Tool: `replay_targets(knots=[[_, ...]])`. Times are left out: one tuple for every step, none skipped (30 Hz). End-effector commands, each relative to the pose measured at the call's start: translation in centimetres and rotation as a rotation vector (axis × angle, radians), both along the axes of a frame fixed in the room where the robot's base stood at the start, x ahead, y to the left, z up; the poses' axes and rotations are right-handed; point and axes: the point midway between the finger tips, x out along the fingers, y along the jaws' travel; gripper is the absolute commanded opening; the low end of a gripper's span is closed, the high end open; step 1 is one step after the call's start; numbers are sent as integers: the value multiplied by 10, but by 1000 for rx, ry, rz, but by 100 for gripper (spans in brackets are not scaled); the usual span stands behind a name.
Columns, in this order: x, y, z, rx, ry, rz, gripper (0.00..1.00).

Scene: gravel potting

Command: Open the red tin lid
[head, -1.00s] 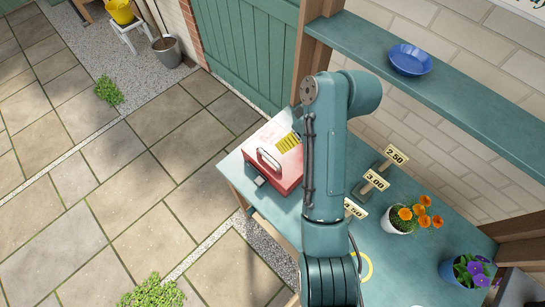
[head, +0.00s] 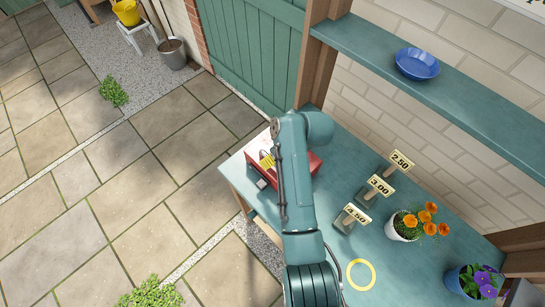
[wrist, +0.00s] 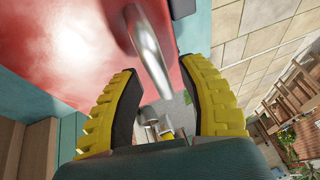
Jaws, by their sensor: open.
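The red tin (head: 316,161) stands at the left end of the green bench, partly hidden behind my arm in the head view. Its red lid (wrist: 75,40) fills the upper left of the wrist view and bears a silver bar handle (wrist: 147,48). My gripper (wrist: 158,74) is open, with its two yellow ribbed fingers on either side of the handle's near end. Whether the fingers touch the handle cannot be told. In the head view the gripper (head: 267,160) is small and mostly covered by the arm. The lid's seam is hidden.
Price signs, including the 3.00 sign (head: 380,186), stand right of the tin. A yellow ring (head: 361,262), orange flowers (head: 427,217) and purple flowers (head: 478,277) are on the bench. A shelf with a blue bowl (head: 417,64) overhangs the back.

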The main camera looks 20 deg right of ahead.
Motion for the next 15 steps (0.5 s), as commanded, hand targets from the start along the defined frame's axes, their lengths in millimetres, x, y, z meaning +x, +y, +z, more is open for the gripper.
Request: replay_targets(knots=[[0, 0, 0, 0, 0, 0, 30], [0, 0, 0, 0, 0, 0, 24], [0, 0, 0, 0, 0, 0, 16], [0, 0, 0, 0, 0, 0, 10], [0, 0, 0, 0, 0, 0, 5], [0, 0, 0, 0, 0, 0, 0], [0, 0, 0, 0, 0, 0, 0], [0, 0, 0, 0, 0, 0, 0], [0, 0, 0, 0, 0, 0, 0], [0, 0, 0, 0, 0, 0, 0], [0, 0, 0, 0, 1, 0, 0], [0, 0, 0, 1, 1, 0, 0], [0, 0, 0, 1, 1, 0, 0], [0, 0, 0, 1, 1, 0, 0], [-1, 0, -1, 1, 1, 0, 0]])
